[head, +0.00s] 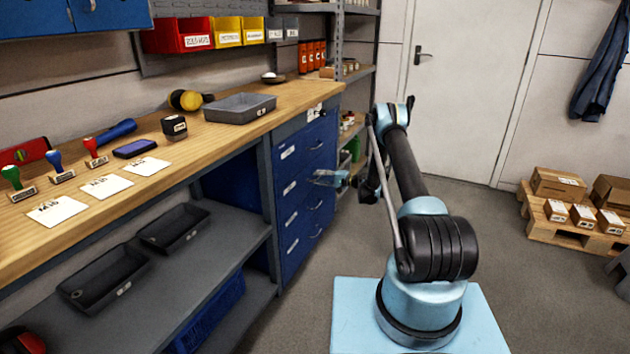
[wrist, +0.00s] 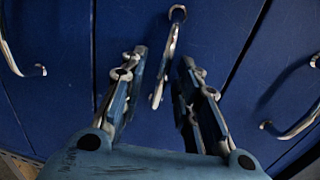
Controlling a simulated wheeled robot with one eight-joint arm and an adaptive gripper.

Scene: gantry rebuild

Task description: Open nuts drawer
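The blue drawer cabinet (head: 302,205) stands under the workbench with several drawers stacked, each with a white label and a metal handle. The labels are too small to read, so I cannot tell which drawer is nuts. All drawers look shut. My gripper (head: 338,178) is at the cabinet front, beside one of the middle drawers. In the wrist view, my gripper (wrist: 163,58) is open, with its two fingers on either side of a metal drawer handle (wrist: 158,90). Gaps show between the fingers and the handle. Other handles show at the left (wrist: 18,60) and right (wrist: 292,128).
The wooden workbench (head: 225,125) carries a grey tray (head: 240,108), stamps and papers. A lower shelf (head: 200,265) holds two dark trays. Open shelving stands beyond the cabinet. A pallet of boxes (head: 578,235) is at the right. Floor before the cabinet is clear.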

